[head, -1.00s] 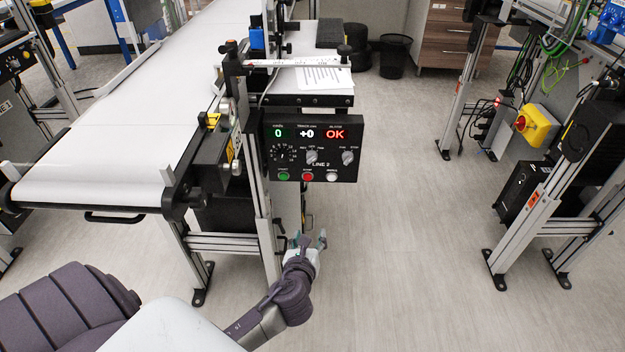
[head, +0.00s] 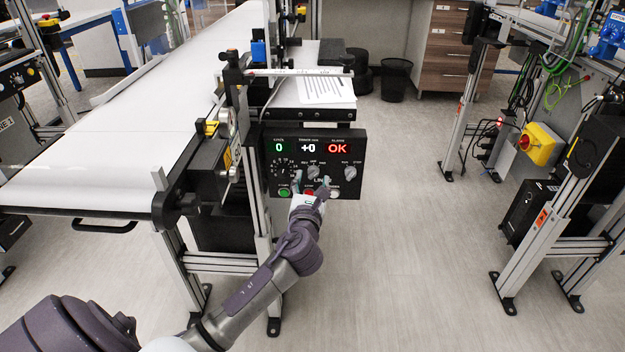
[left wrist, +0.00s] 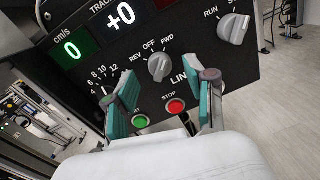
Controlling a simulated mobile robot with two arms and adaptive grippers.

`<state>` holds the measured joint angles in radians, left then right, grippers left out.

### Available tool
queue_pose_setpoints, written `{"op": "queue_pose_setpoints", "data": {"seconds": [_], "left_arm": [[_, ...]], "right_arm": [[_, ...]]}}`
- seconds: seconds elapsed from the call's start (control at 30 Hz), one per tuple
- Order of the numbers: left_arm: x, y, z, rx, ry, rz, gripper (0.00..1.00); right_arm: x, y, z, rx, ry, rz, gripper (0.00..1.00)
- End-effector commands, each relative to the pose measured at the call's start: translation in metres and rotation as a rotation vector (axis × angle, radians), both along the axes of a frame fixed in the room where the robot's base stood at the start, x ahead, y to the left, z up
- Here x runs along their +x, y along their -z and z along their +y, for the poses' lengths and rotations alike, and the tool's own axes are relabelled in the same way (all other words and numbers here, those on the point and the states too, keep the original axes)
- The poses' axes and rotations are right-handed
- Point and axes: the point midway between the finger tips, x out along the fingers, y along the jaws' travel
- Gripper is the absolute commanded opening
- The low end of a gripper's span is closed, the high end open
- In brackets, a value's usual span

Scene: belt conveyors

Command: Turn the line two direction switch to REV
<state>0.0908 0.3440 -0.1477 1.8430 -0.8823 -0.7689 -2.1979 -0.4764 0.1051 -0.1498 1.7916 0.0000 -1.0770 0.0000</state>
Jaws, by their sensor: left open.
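The line two direction switch is a grey rotary knob (left wrist: 159,68) marked REV, OFF and FWD. It sits on the black LINE 2 panel (head: 268,190), and in the head view the knob (head: 313,172) shows just above my fingers. I cannot tell for sure which mark it points at. My left gripper (head: 311,186) is open and empty in front of the panel's lower part. In the left wrist view, the gripper's teal-padded fingers (left wrist: 160,88) stand apart, below and to either side of the knob, with no contact visible. My right gripper is not in view.
Green start (left wrist: 140,122) and red stop (left wrist: 176,106) buttons lie below the knob, close to the fingers. A RUN/STOP knob (left wrist: 234,28) is to the right. The white conveyor belt (head: 130,150) runs at left. The floor (head: 420,240) right of the panel is clear.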

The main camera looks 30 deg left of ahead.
Motion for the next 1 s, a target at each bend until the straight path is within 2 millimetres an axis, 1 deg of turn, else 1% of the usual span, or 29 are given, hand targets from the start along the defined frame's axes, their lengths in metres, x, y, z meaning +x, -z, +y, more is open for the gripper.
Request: {"op": "queue_pose_setpoints", "data": {"seconds": [0.03, 0.2, 0.5, 0.83, 1.0], "left_arm": [[0.006, 0.001, 0.003, 0.001, -0.001, -0.001, 0.55], [0.016, 0.0, 0.009, 0.0, 0.0, 0.001, 0.55], [0.017, 0.0, 0.009, -0.001, 0.0, 0.0, 0.55], [0.017, 0.0, 0.009, -0.001, 0.001, 0.001, 0.0], [0.017, 0.0, 0.009, -0.005, 0.001, -0.001, 0.0]], "right_arm": [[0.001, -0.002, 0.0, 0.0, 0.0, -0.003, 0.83], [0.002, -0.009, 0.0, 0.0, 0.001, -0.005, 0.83], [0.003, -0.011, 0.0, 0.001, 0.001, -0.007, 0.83], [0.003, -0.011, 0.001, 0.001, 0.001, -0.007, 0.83], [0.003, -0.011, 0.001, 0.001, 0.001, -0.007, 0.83]]}}
